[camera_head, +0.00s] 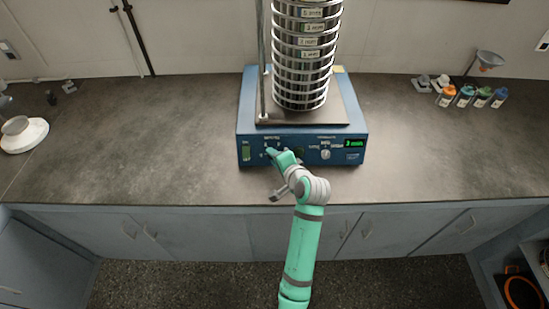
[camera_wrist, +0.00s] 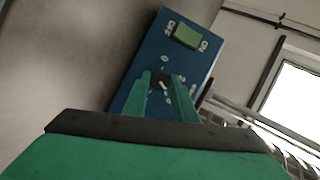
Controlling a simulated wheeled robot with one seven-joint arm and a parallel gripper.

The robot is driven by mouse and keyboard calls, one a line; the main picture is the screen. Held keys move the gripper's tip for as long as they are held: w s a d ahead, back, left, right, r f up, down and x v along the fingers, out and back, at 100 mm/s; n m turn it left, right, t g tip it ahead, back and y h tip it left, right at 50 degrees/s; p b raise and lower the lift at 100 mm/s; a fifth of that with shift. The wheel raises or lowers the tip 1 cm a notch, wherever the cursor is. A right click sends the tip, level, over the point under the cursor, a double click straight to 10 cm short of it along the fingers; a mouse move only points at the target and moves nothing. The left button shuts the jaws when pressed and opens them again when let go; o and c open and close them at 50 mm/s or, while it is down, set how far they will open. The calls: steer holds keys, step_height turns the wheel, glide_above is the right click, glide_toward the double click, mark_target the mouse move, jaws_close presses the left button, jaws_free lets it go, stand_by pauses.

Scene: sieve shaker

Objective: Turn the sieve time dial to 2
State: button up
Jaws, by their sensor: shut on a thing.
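The sieve shaker (camera_head: 244,110) is a blue box on the counter, with a tall stack of metal sieves (camera_head: 303,55) on it. My green gripper (camera_head: 271,152) is at the left half of its front panel and covers the dial there in the head view. In the wrist view, my two fingers (camera_wrist: 160,82) are closed around a dark dial (camera_wrist: 160,87) with a pale mark. The number it points to cannot be read. A second, pale knob (camera_head: 325,154) sits on the right half of the panel. A small display (camera_head: 355,143) with green characters is at the far right.
A green switch (camera_head: 246,153) is at the panel's left end and also shows in the wrist view (camera_wrist: 187,36). Several small bottles (camera_head: 464,96) stand at the right back. A white device (camera_head: 22,138) stands at far left. The counter beside the shaker is clear.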

steer(key=n+h, duration=0.1)
steer(key=n, duration=0.1)
steer(key=n+g+h, duration=0.1)
steer(key=n, duration=0.2)
steer(key=shift+a+r, duration=0.1)
steer(key=shift+a, duration=0.05)
steer(key=n+g+h, duration=0.1)
steer(key=n+h, duration=0.1)
steer(key=n, duration=0.2)
steer(key=shift+a+h, duration=0.15)
steer(key=shift+h, duration=0.15)
stand_by(0.3)
steer(key=o, duration=1)
steer(key=shift+o, duration=0.2)
steer(key=shift+s+r, duration=0.3)
steer(key=shift+r, duration=0.2)
steer(key=v, duration=0.9)
steer(key=shift+s+r, duration=0.2)
steer(key=shift+s, duration=0.1)
